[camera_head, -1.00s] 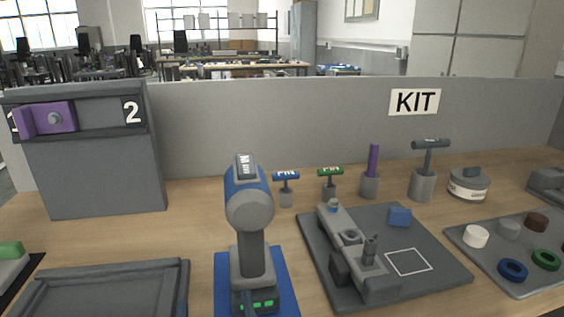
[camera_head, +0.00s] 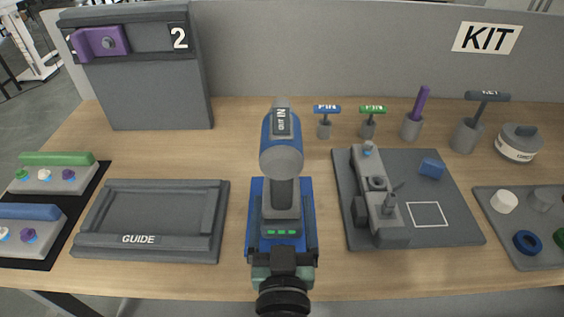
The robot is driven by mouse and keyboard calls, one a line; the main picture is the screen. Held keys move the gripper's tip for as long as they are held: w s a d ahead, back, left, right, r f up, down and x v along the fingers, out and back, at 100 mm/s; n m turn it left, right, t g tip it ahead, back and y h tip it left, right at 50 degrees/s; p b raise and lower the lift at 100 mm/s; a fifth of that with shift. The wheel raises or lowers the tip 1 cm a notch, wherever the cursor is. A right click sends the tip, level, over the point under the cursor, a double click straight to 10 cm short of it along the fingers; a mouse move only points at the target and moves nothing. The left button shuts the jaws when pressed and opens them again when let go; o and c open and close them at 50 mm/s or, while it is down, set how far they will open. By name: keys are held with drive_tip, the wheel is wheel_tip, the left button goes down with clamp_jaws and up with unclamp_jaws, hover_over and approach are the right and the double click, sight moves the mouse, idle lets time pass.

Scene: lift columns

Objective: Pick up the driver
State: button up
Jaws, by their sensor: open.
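The driver (camera_head: 281,155), blue and grey with a dark label on top, stands upright on a blue pad (camera_head: 254,195) at the middle of the table. Green lights show on its base. My gripper (camera_head: 284,226) comes in from the bottom of the view, at the near side of the driver. Its jaws are open, with dark fingers low at the left and right of the driver's base. Whether they touch it I cannot tell. The driver's foot is partly hidden by my gripper.
A grey guide tray (camera_head: 150,240) lies left of the driver. A grey board with a fixture (camera_head: 450,222) lies close on the right. Small T-handled pins (camera_head: 325,122) stand behind. A grey cabinet (camera_head: 160,95) stands at the back left, before a partition (camera_head: 350,45).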

drive_tip(key=shift+w+a+f, duration=0.1)
drive_tip(key=shift+w+f, duration=0.05)
drive_tip(key=shift+w, duration=1.55)
drive_tip(key=shift+w+f, duration=0.1)
drive_tip(key=shift+w, duration=1.55)
clamp_jaws()
drive_tip(key=shift+r, duration=0.25)
